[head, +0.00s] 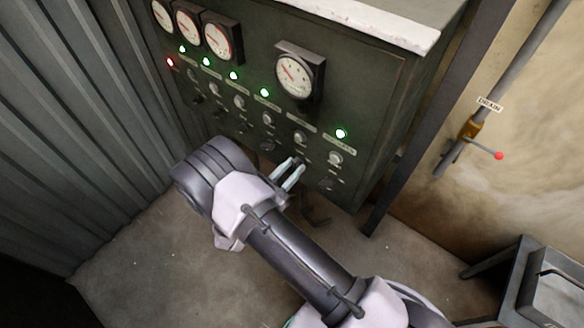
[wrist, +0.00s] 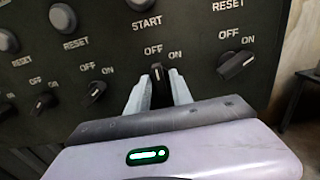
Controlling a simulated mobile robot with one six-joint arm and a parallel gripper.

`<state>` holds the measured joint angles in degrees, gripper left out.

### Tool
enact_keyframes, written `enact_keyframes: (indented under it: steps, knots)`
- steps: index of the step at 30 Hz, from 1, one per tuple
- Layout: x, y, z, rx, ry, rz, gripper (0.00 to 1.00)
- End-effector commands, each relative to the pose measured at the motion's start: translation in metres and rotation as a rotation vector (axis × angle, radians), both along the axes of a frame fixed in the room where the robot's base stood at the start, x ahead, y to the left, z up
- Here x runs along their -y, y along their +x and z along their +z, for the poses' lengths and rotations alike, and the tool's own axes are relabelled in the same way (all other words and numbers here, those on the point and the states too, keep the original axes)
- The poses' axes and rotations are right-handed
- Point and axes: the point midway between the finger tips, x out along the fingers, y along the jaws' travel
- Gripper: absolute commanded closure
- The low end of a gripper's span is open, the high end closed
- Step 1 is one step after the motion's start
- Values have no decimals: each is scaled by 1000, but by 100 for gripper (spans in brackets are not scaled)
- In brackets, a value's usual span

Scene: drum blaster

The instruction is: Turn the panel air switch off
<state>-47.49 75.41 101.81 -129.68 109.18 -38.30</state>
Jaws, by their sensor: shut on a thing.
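My gripper (head: 290,173) is at the lower part of the dark control panel (head: 372,100). In the wrist view its two pale fingers (wrist: 158,92) are shut on a black rotary switch knob (wrist: 158,73), one finger on each side. The knob sits below a START button, with OFF at its upper left and ON at its upper right. The fingers hide the knob's sides.
Another OFF/ON knob (wrist: 236,65) is close on the right, its mark toward ON. More knobs (wrist: 95,93) are on the left. Lit green lamps (head: 340,133) and gauges (head: 295,75) are above. A red-tipped drain valve handle (head: 499,155) is on the right wall.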

Motion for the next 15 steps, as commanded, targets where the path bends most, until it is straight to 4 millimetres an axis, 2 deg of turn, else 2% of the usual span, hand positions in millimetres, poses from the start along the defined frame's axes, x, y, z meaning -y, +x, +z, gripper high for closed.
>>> enact_keyframes:
  steps: [13,14,15]
  knots:
    - [0,0,0,-6,-8,0,100]
    - [0,0,0,-6,-8,0,69]
    - [0,0,0,-6,-8,0,65]
